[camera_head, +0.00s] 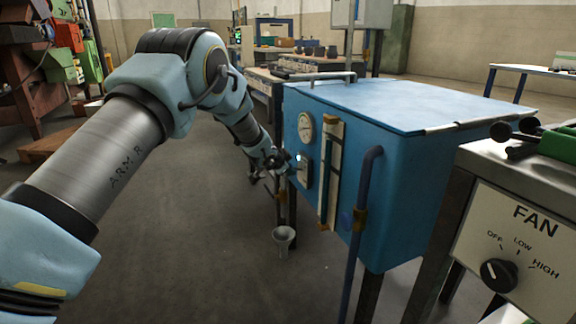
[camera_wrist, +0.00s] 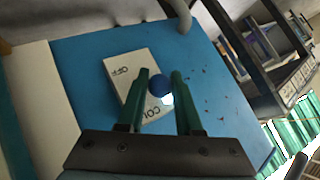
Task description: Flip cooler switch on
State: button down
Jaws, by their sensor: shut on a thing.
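In the wrist view, the white switch plate (camera_wrist: 120,68) reads "OFF" at one end, and a partly hidden word starts with "CO" at the other. A bright white spot shows beside the knob.
A round gauge (camera_head: 305,127) and a vertical sight tube (camera_head: 330,170) are near the switch. A blue pipe (camera_head: 362,225) runs down the cooler front. A fan panel (camera_head: 520,245) stands at right. A small cup (camera_head: 284,238) is below the gripper.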

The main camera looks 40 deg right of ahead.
dwell(0.3)
jog(key=c, duration=0.6)
grip_release()
jog(key=shift+a+r, duration=0.1)
jog(key=v, duration=1)
jog(key=shift+s+a+r+p, duration=0.15)
jog(key=shift+a+p, duration=0.05)
jog(key=shift+p, duration=0.2)
